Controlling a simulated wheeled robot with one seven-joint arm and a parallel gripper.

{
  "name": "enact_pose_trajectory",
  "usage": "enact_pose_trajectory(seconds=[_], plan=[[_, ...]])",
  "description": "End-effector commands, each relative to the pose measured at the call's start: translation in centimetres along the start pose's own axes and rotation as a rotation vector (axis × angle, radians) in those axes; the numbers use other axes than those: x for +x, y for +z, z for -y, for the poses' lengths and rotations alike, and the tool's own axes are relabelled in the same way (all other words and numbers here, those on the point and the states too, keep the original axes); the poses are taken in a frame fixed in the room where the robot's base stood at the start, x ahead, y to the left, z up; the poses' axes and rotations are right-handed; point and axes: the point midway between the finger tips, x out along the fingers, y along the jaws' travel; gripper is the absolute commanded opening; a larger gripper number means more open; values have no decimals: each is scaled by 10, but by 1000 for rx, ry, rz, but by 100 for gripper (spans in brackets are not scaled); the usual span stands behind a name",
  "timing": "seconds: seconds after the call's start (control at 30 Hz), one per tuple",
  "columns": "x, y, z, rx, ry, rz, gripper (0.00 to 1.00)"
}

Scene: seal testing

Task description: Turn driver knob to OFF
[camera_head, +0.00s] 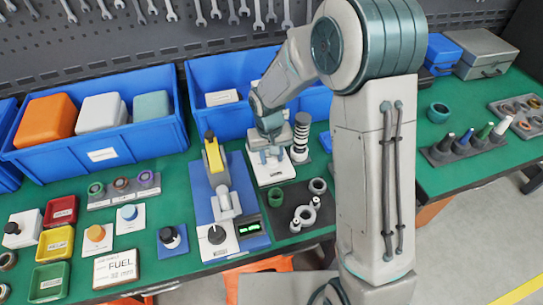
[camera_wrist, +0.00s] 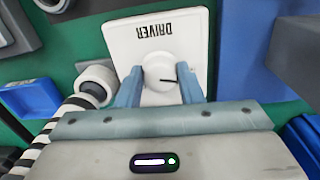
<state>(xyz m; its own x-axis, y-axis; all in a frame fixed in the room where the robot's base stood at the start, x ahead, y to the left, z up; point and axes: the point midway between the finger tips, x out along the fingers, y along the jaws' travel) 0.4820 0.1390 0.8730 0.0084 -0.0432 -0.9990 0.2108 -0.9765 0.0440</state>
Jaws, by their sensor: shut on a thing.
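The driver knob (camera_wrist: 157,70) is a round white knob with a dark pointer line toward the right in the wrist view. It sits on a white plate (camera_wrist: 190,35) marked DRIVER, seen upside down. My gripper (camera_wrist: 161,82) has one blue-grey finger on each side of the knob and is shut on it. In the head view my gripper (camera_head: 270,157) is low over the white plate (camera_head: 271,176), beside the striped post. The knob is mostly hidden by the fingers there. No OFF mark is legible.
A black-and-white striped post (camera_head: 300,137) stands close to the right of my gripper. Blue bins (camera_head: 103,155) line the back. A blue fixture with a yellow lever (camera_head: 213,157) stands at left. Grey and green rings (camera_head: 275,197) lie in front on a dark mat.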

Motion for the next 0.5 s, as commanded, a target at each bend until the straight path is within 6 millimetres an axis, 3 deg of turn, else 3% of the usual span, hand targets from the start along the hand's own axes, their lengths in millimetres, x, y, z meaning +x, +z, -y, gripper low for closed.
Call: enact_pose_trajectory(seconds=[0.5], plan=[[1, -2, 1, 389, 0, 14, 11]])
